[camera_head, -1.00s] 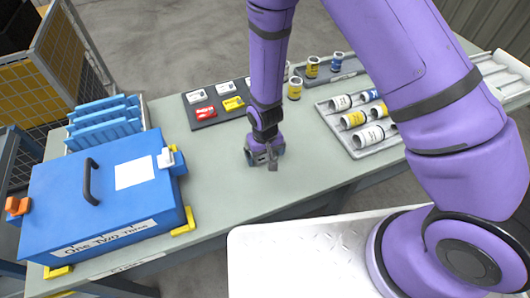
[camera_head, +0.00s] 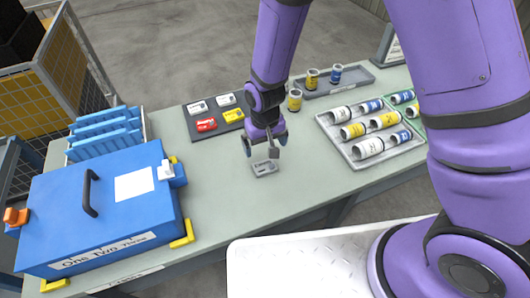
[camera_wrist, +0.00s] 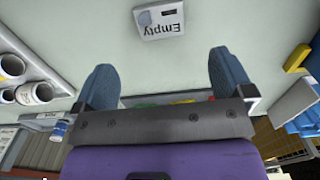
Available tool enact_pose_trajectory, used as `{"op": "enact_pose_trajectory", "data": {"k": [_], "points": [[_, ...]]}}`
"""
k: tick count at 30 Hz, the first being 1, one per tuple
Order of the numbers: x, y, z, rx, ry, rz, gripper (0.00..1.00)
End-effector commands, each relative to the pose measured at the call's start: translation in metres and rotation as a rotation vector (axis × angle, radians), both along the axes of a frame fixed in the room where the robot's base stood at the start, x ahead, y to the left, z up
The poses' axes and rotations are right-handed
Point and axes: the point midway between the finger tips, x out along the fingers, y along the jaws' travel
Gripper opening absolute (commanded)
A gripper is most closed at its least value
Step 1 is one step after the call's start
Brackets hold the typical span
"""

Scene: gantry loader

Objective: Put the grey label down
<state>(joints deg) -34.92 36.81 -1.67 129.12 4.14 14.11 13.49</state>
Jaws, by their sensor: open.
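The grey label (camera_head: 264,168) lies flat on the grey-green table, in front of the board of coloured labels. In the wrist view the grey label (camera_wrist: 159,19) shows the word "Empty" and sits beyond the fingertips, apart from them. My gripper (camera_head: 270,146) is open and empty, a little above and behind the label. In the wrist view its two blue fingers (camera_wrist: 160,68) stand wide apart with bare table between them.
A dark board (camera_head: 190,126) holds white, red and yellow labels behind my gripper. A blue box (camera_head: 100,215) with a handle stands at left. A tray (camera_head: 345,142) of labelled tubes lies at right. The table between box and tray is mostly clear.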

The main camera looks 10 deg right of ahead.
Motion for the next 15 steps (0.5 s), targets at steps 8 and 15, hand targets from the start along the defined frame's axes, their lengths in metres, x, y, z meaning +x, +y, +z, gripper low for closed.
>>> {"op": "enact_pose_trajectory", "data": {"k": [8, 15], "points": [[0.000, 0.000, 0.018, 0.000, 0.000, 0.000, 0.99], [0.001, -0.002, 0.023, 0.003, -0.002, -0.003, 0.99]]}}
